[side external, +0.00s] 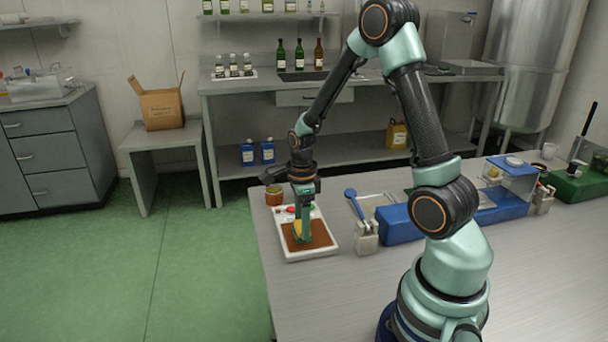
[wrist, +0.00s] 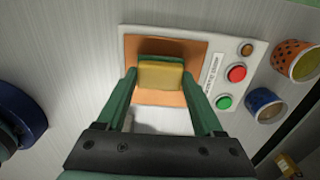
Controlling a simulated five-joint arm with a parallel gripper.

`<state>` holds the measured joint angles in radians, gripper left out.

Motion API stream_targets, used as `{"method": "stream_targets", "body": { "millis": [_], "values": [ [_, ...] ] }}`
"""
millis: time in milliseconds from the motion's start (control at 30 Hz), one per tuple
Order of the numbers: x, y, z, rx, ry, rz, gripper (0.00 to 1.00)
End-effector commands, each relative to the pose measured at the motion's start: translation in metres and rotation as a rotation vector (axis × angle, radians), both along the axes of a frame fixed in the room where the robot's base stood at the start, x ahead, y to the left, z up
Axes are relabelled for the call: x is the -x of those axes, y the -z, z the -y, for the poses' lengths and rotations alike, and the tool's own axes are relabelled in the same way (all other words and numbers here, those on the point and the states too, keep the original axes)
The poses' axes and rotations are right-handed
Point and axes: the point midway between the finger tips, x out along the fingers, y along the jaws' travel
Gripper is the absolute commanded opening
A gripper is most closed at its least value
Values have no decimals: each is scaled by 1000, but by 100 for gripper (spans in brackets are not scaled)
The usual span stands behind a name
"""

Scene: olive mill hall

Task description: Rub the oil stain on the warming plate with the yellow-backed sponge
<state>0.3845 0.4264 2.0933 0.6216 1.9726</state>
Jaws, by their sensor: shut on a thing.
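The warming plate (side external: 321,236) lies on the table's near left part. It is a white unit with a brown-orange heating surface, which also fills the middle of the wrist view (wrist: 196,52). My gripper (side external: 302,230) points down over this surface. In the wrist view its two green fingers are shut on the sponge (wrist: 160,75), which shows a yellow back and a green edge. The sponge is at or just above the surface; I cannot tell whether it touches. I cannot make out the oil stain; the sponge and fingers cover part of the surface.
Red (wrist: 236,73) and green (wrist: 224,103) buttons sit on the plate's control strip. A dotted orange jar (wrist: 298,62) and a blue jar (wrist: 264,105) stand beside it. The table's front is clear.

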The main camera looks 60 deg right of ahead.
Motion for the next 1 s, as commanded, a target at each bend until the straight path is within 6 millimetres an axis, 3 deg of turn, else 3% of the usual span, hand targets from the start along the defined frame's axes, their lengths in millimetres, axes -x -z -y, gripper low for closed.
{"method": "stream_targets", "body": {
  "millis": [567, 633, 700, 1000],
  "values": [
    [38, 0, 38, -1, 2, -1, 17],
    [37, -5, 37, 1, 0, 1, 17],
    [36, -23, 38, 4, -1, 7, 17],
    [37, -48, 37, 1, -1, 3, 17]
  ]
}}
